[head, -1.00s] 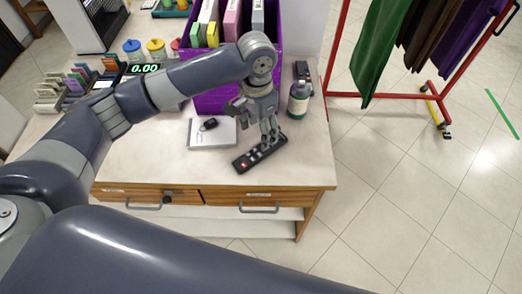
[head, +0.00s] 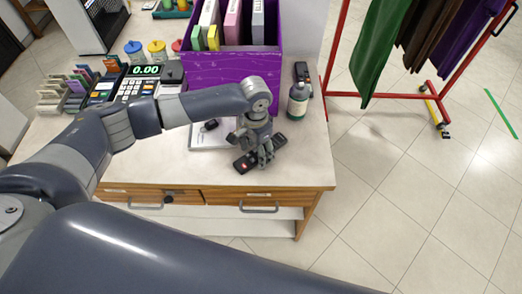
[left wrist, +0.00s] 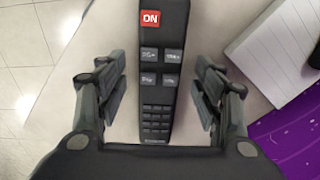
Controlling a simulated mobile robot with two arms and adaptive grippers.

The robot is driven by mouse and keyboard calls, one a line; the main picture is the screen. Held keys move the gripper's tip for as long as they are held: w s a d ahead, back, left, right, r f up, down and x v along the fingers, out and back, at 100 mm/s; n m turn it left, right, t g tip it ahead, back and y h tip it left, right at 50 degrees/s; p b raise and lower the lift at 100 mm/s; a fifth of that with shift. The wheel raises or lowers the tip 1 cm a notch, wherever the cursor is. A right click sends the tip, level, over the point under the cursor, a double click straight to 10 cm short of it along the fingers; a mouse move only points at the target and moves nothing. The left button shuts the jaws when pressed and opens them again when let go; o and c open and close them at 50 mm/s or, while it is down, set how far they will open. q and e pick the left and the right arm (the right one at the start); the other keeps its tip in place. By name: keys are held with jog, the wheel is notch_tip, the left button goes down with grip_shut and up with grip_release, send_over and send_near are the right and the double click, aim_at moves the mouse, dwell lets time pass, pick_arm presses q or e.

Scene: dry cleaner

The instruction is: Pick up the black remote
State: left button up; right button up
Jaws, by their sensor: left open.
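The black remote (head: 246,163) lies flat near the front edge of the counter, partly hidden under my left gripper in the head view. In the left wrist view the remote (left wrist: 160,75) has a red ON button and several grey keys, and it lies lengthwise between the two fingers. My left gripper (head: 262,156) is low over the remote. In the left wrist view the gripper (left wrist: 160,98) is open, with one finger on each side of the remote and a visible gap to each. My right gripper is not in view.
A notepad (head: 200,138) with a small dark object lies left of the remote. A purple file box (head: 232,68) and a cash register (head: 138,86) stand behind. The counter (head: 308,170) is bare at its right front.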

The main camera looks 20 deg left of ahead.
pick_arm(q)
jog(key=c, duration=1.2)
jog(key=shift+c, duration=0.2)
